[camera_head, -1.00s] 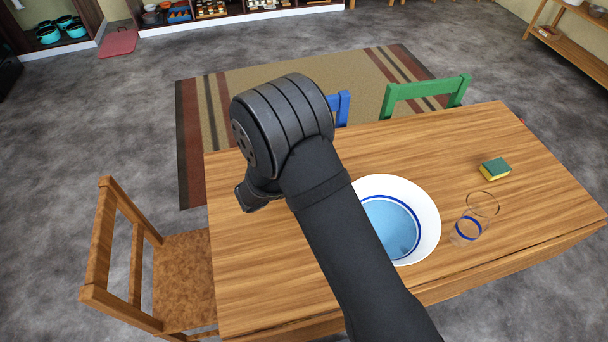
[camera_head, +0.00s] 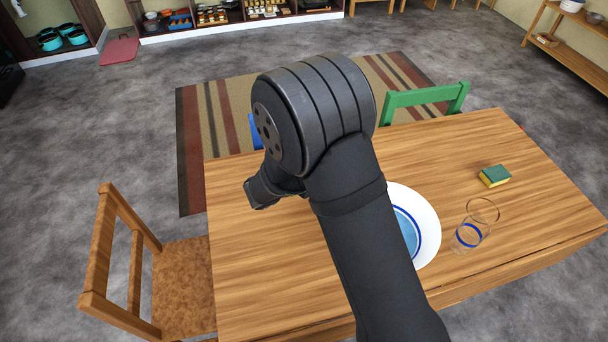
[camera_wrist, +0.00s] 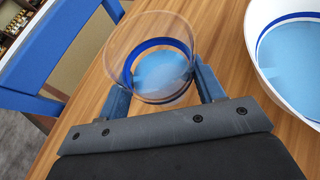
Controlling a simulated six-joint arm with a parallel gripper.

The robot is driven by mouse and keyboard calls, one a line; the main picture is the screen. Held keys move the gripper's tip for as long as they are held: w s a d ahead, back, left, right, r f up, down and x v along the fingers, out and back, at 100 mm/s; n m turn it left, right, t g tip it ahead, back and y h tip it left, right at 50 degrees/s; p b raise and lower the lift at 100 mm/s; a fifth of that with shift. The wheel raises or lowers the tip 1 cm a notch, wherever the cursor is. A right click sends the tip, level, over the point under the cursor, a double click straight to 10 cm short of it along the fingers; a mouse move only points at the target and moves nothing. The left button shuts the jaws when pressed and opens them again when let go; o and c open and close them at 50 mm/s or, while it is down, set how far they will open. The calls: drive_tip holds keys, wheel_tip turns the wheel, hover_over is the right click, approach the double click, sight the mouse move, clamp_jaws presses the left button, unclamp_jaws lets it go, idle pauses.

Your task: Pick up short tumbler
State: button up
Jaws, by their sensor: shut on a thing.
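A clear short tumbler (camera_wrist: 150,72) with a blue band shows in the wrist view. It sits between the two blue-grey fingers of my gripper (camera_wrist: 158,80), which is shut on it. Its open rim faces the wrist camera. I cannot tell from the wrist view whether its base touches the wooden table. In the head view my arm hides the held tumbler and the fingertips.
A white bowl (camera_head: 426,229) with a blue inside stands on the table (camera_head: 270,270), partly behind my arm. Another clear glass (camera_head: 469,236) and a green-yellow sponge (camera_head: 495,175) are at the right. Chairs in green (camera_head: 425,97), blue (camera_head: 255,130) and brown (camera_head: 103,250) stand around.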

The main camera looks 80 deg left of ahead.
drive_tip(key=w+d+r, duration=0.4)
drive_tip(key=w+r, duration=0.1)
drive_tip(key=w, duration=0.2)
hover_over(431, 257)
drive_tip(key=shift+a+f, duration=0.1)
drive_tip(key=shift+f, duration=0.55)
drive_tip(key=shift+s+d, duration=0.1)
drive_tip(key=shift+d, duration=0.45)
drive_tip(key=shift+s+a+r+n+t+h, duration=0.3)
drive_tip(key=shift+s+a+r+n+h, duration=0.15)
drive_tip(key=shift+a+n, duration=0.2)
drive_tip(key=shift+s+a+f+n+t+h, duration=0.45)
drive_tip(key=shift+a+f+n+h, duration=0.15)
drive_tip(key=shift+a+n+h, duration=0.15)
drive_tip(key=shift+s+a+f+n+t+h, duration=0.3)
drive_tip(key=shift+a+f+n+t+h, duration=0.25)
drive_tip(key=shift+n, duration=0.25)
